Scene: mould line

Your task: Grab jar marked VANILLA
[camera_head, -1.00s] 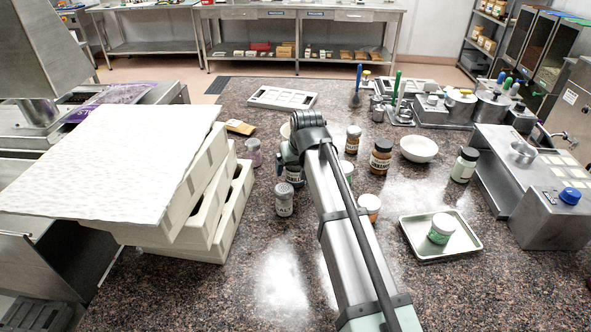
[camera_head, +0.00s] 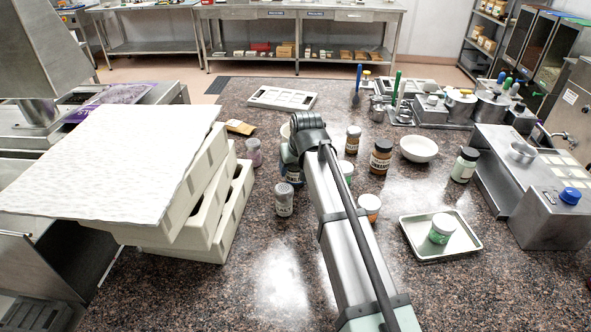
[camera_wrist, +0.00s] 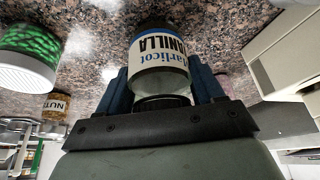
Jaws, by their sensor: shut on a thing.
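The VANILLA jar (camera_wrist: 160,72) shows in the wrist view, with a white and blue label whose visible letters end in "NILLA". My gripper (camera_wrist: 162,88) has its blue fingers on both sides of this jar, shut on it near its lid end. In the head view, my gripper (camera_head: 292,172) is over the middle of the counter and mostly hides the jar. I cannot tell whether the jar touches the counter.
A grey-lidded shaker jar (camera_head: 284,199) stands just in front of my gripper. A brown jar (camera_head: 381,157), a white bowl (camera_head: 418,149) and a metal tray (camera_head: 440,255) are to the right. Stacked cream moulds (camera_head: 215,215) are at left. The front counter is clear.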

